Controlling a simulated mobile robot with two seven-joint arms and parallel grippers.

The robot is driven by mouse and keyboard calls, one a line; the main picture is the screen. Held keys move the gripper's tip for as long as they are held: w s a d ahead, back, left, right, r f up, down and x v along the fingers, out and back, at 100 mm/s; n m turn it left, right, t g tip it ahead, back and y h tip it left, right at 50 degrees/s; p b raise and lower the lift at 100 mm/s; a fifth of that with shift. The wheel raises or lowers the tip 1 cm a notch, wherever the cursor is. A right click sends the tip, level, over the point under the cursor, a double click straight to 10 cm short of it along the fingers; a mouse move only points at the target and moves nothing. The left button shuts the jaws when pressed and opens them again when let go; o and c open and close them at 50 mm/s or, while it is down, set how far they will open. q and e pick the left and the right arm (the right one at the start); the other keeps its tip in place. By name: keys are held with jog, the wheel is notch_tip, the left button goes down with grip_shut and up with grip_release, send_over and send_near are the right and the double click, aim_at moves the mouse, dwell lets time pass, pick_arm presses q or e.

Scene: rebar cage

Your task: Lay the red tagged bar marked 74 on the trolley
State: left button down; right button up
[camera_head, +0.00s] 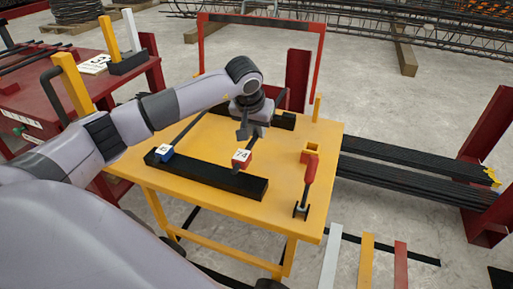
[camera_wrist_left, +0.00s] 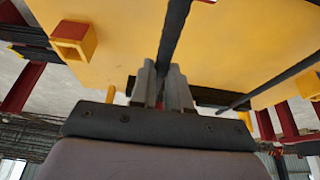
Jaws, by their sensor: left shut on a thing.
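The bar with the red tag marked 74 (camera_head: 242,158) lies over the yellow table (camera_head: 285,180), its tagged end at the long black rest (camera_head: 210,177). My left gripper (camera_head: 250,131) reaches down from above and is shut on this bar beyond the tag. In the left wrist view the dark bar (camera_wrist_left: 174,35) runs between the two grey fingers (camera_wrist_left: 161,85). I cannot tell whether the bar touches its rests. A second bar with a blue tag (camera_head: 165,152) lies to its left. My right gripper is not in view.
A red bench (camera_head: 30,88) with a black handle stands at the left. A red hoop frame (camera_head: 322,60) rises behind the table.

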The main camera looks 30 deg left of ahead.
pick_arm(q)
jog(key=shift+w+f, duration=0.1)
jog(key=shift+f, duration=0.8)
notch_tip(320, 180, down, 4)
jog(key=shift+r+b, duration=0.1)
jog(key=shift+b, duration=0.35)
jog(key=shift+r, duration=0.1)
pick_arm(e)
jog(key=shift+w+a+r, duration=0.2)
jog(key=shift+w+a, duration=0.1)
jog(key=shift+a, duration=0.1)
pick_arm(q)
jog(key=c, duration=1.4)
grip_release()
jog(key=shift+f, duration=0.2)
jog(key=o, duration=0.3)
